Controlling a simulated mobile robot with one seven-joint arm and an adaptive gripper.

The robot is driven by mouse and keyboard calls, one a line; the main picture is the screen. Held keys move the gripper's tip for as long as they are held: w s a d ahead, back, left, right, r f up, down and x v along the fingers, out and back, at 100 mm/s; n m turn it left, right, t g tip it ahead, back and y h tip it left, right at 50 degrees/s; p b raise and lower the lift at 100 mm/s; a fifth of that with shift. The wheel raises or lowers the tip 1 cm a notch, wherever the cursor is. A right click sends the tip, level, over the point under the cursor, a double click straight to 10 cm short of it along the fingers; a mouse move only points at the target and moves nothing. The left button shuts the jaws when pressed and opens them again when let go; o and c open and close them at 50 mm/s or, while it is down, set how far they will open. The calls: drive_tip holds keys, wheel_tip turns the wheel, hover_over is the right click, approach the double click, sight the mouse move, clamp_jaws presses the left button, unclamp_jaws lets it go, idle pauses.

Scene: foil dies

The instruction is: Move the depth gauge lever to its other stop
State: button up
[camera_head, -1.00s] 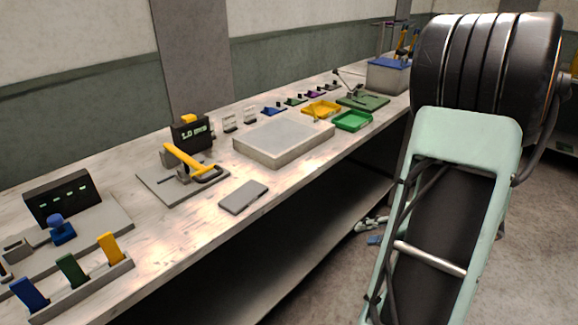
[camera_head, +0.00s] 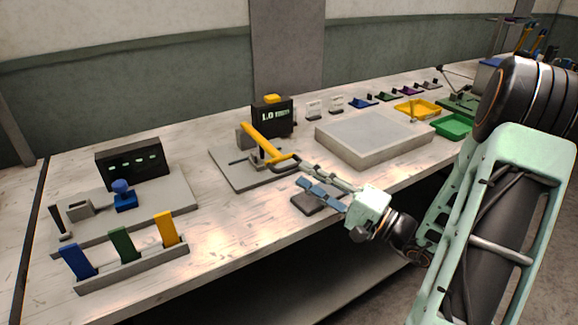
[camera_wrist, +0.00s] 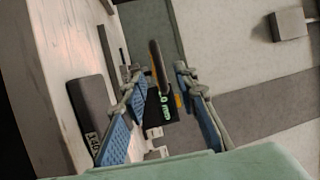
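The depth gauge has a dark display box (camera_head: 272,116) reading about 1.0 on a grey base plate (camera_head: 232,172). Its yellow lever (camera_head: 262,143) slants from the box down toward the front right, ending in a dark curved part near my gripper. My gripper (camera_head: 302,173) is at the front right of the gauge, with blue-padded fingers apart. In the wrist view my gripper (camera_wrist: 159,78) is open, and a dark bar, apparently the lever's end, shows between the fingers; contact cannot be told. The display (camera_wrist: 163,106) shows partly behind it.
A dark grey slab (camera_head: 312,203) lies below my fingers. A large grey block (camera_head: 375,140) stands to the right, with yellow (camera_head: 415,109) and green (camera_head: 452,127) trays beyond. A panel with a blue knob (camera_head: 123,190) and a rack of coloured tabs (camera_head: 135,262) stand left.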

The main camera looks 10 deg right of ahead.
sight(293, 168)
drive_tip(key=x, duration=0.5)
drive_tip(key=shift+w+a, duration=0.2)
drive_tip(key=shift+w, duration=0.1)
clamp_jaws()
